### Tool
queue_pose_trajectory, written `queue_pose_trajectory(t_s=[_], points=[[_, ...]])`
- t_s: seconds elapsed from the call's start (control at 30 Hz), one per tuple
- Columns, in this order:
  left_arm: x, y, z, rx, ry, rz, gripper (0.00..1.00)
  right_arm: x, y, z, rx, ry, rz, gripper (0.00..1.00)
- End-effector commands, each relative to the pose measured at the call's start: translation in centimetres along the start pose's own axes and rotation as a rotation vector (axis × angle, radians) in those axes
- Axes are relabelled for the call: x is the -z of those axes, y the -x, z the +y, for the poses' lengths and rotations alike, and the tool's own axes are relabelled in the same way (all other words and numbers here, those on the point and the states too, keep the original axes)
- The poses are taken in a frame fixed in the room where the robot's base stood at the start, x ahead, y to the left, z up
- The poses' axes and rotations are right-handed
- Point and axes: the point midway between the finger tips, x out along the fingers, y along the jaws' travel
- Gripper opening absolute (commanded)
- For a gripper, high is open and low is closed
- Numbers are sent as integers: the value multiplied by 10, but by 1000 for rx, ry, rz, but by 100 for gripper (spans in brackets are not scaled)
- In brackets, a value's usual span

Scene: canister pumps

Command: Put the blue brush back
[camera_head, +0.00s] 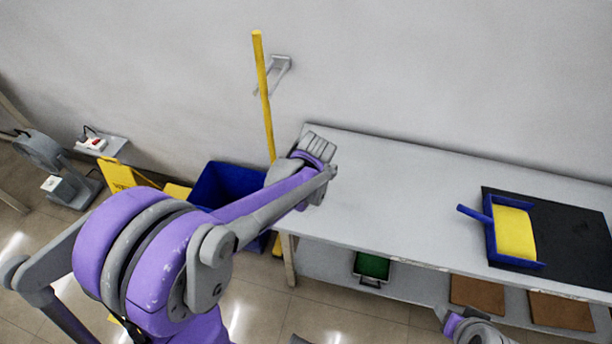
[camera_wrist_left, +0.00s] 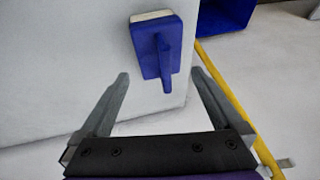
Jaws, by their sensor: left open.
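The blue brush (camera_wrist_left: 157,50) shows in the left wrist view. It has a blue block and handle with pale bristles along its top edge. It lies on the white table (camera_wrist_left: 95,50), close to the table's edge, with its handle pointing toward my gripper. My left gripper (camera_head: 318,148) is over the left end of the table. Its two fingers are apart and empty in the wrist view, with the brush ahead between their tips. I cannot make out the brush in the head view, where my arm covers that spot. Part of my right arm shows at the bottom right; its jaws are unclear.
A blue dustpan with a yellow inside (camera_head: 513,232) lies on a black mat (camera_head: 578,238) at the table's right. A blue bucket (camera_head: 228,182) and a yellow pole (camera_head: 264,95) stand left of the table. A green tray (camera_head: 373,266) is below. The tabletop's middle is clear.

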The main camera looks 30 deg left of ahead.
Motion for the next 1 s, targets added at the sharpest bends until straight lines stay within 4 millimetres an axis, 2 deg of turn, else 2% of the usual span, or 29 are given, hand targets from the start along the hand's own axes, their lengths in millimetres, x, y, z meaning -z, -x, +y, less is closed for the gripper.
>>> queue_pose_trajectory(t_s=[0.03,0.2,0.37,0.47,0.57,0.73,0.9,1.0], points=[[1,13,0,-1,-1,1,100,2,2,0,0,0,2,56],[1,40,0,0,-1,1,100,5,5,0,0,0,5,56],[-1,53,0,-2,-2,1,100,6,6,0,0,0,6,56],[-11,65,1,-19,-9,6,100,7,6,0,0,0,6,56],[-35,83,4,-59,-30,19,100,6,6,0,0,0,6,56],[-93,115,13,-151,-76,52,100,6,6,0,0,0,5,56],[-143,129,21,-226,-113,88,100,6,6,0,0,0,5,56],[-161,132,25,-253,-126,102,100,6,6,0,0,0,6,56]])
